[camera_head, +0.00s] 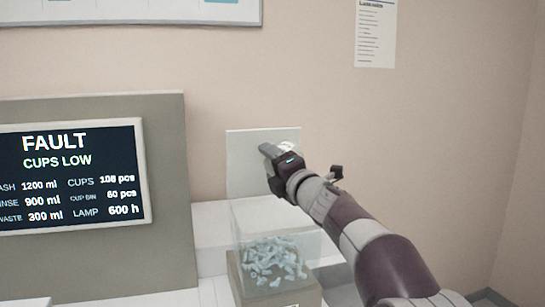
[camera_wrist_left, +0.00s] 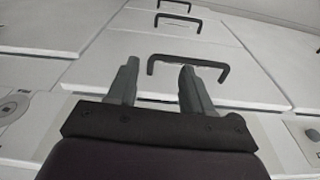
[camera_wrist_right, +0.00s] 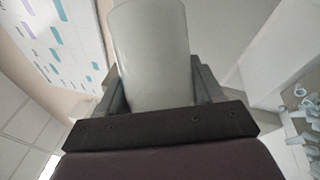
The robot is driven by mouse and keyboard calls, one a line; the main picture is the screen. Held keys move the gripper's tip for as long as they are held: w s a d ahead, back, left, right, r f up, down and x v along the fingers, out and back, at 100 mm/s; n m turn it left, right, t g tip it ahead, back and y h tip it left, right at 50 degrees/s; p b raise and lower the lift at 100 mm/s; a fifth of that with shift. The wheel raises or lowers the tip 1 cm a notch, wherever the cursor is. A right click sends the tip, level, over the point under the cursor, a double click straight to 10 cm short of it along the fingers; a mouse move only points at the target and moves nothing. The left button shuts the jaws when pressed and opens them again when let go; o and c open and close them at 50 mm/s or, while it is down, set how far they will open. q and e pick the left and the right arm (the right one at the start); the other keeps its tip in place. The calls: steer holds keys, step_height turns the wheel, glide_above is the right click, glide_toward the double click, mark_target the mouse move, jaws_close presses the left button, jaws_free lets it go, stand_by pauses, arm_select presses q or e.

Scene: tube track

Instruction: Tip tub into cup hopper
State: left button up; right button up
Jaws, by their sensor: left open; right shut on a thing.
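My right gripper (camera_head: 272,156) is shut on the tub, a pale smooth rounded container (camera_wrist_right: 152,55) that fills the space between its fingers in the right wrist view. In the head view the gripper mostly hides the tub; only a small pale patch shows beside it. Some cups also show at the right edge of the right wrist view (camera_wrist_right: 305,112). My left gripper (camera_wrist_left: 157,85) is open and empty, seen only in its own wrist view.
A pale upright panel (camera_head: 240,165) stands behind the right gripper. A screen (camera_head: 70,175) at left reads "FAULT CUPS LOW". White fronts with black handles (camera_wrist_left: 188,57) lie ahead of the left gripper.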

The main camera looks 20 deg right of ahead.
steer(key=shift+r+m+g+p, duration=0.15)
steer(key=shift+m+g+p, duration=0.15)
steer(key=shift+m+p, duration=0.85)
steer(key=shift+f+p, duration=0.2)
steer(key=shift+p, duration=0.35)
steer(key=shift+f, duration=0.1)
steer(key=shift+r+m+h+p, duration=0.25)
steer(key=shift+m+p, duration=0.2)
steer(key=shift+p, duration=0.4)
steer(key=m+g+p, duration=0.1)
steer(key=m+p, duration=0.1)
steer(key=p, duration=0.2)
steer(key=shift+f+p, duration=0.15)
steer(key=shift+p, duration=0.2)
steer(key=shift+f+m+g+p, duration=0.1)
steer(key=shift+m+g+p, duration=0.25)
steer(key=shift+p, duration=0.25)
steer(key=shift+f, duration=0.15)
